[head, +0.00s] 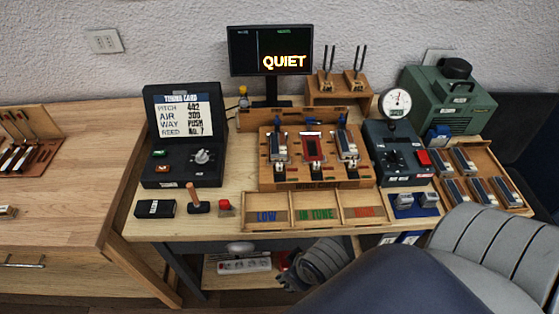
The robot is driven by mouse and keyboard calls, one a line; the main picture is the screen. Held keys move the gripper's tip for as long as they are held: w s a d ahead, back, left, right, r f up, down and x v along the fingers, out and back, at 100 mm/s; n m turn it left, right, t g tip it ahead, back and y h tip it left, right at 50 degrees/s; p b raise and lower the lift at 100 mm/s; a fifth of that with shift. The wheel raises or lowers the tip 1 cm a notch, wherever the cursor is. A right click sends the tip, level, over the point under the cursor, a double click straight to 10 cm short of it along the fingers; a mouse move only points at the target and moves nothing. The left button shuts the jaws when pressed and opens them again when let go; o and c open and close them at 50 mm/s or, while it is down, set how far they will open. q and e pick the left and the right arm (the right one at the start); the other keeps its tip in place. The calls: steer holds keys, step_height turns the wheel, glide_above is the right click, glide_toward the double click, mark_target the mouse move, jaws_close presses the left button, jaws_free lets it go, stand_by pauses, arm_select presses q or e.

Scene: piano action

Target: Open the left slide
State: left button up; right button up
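The wooden work fixture (318,184) stands in the middle of the table. It carries a left slide unit (279,147) with a silver and dark body, a red-framed unit (313,149) in the middle, and a right slide unit (347,145). Whether the left slide is open or shut is too small to tell. My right gripper (286,269) is low, beyond and below the table's front edge, well away from the fixture. It is small and dark, and its finger opening is unclear. My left gripper is not in view.
A tuning card panel (183,130) stands left, a gauge box (398,155) right. A screen (271,50) reads QUIET. Sorting trays (308,224) line the front edge. A small hammer (198,203) and red button (225,208) lie front left. A tray of parts (501,158) stands right.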

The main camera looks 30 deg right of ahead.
steer(key=w+d+r+n+t+h, duration=0.15)
steer(key=w+r+n+t, duration=0.55)
steer(key=w+r, duration=0.85)
steer(key=w+a+r+n+t+y, duration=0.35)
steer(key=w+r+n+t, duration=0.35)
steer(key=w+r, duration=0.35)
steer(key=w+a+r+n+t+y, duration=0.1)
steer(key=a+r+n+t+y, duration=0.2)
steer(key=a+r+n+y, duration=0.45)
steer(key=s+a+r+n+g+y, duration=0.1)
steer(key=a+r+n+g+y, duration=0.4)
steer(key=n, duration=0.9)
steer(key=n+g+h, duration=1.5)
steer(key=n+g, duration=0.1)
steer(key=n, duration=1.2)
glide_toward(280, 164)
step_height(280, 164, down, 8)
steer(key=p, duration=0.3)
steer(key=shift+s+d+r, duration=0.1)
steer(key=shift+s+r, duration=0.05)
steer(key=shift+r, duration=0.05)
steer(key=shift+f, duration=0.6)
